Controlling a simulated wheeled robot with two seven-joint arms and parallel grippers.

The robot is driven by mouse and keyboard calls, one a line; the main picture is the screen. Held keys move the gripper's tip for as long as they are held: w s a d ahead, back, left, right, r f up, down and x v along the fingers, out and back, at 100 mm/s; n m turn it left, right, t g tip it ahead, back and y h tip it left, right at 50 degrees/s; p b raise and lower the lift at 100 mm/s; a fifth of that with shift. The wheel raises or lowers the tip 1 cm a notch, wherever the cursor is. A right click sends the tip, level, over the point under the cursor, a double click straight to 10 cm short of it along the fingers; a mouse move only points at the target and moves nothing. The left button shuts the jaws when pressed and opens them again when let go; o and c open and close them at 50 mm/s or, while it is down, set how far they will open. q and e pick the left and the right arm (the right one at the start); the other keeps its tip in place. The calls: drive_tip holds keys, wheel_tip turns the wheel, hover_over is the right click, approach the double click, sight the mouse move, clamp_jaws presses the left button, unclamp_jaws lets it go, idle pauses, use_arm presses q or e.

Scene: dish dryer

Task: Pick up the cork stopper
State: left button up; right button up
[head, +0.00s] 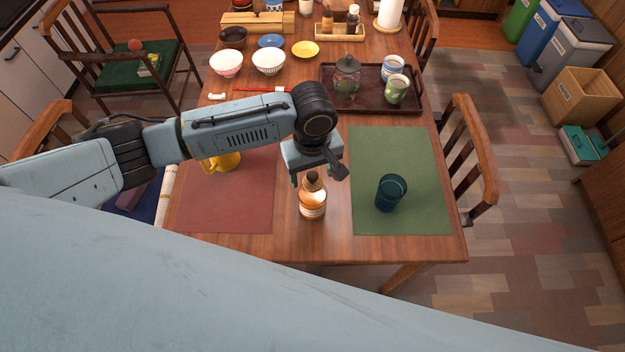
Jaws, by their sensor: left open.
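An amber bottle with a pale label (313,204) stands upright on the bare wood between the red and green mats. A small dark brown top, likely the cork stopper (312,177), sits at its neck; its material is too small to tell. My left gripper (317,175) points down over the bottle's top. It is open, with its fingers apart around or just above the top; exact contact cannot be told. The gripper body partly hides the space behind the bottle. My right gripper is not in view.
A dark teal glass (391,193) stands on the green mat (400,150). A yellow mug (222,162) on the red mat (230,205) is partly behind my arm. A dark tray (425,102) holds a glass jar (346,75) and mugs. Bowls (268,62) stand farther back.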

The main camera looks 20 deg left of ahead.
sight(313, 174)
use_arm(q)
drive_tip(key=shift+f, duration=0.65)
drive_tip(key=c, duration=1)
drive_tip(key=shift+r, duration=0.1)
drive_tip(key=shift+c, duration=0.2)
wheel_tip(313, 174, up, 10)
drive_tip(key=shift+p, duration=0.9)
drive_tip(key=shift+r+p, duration=1.45)
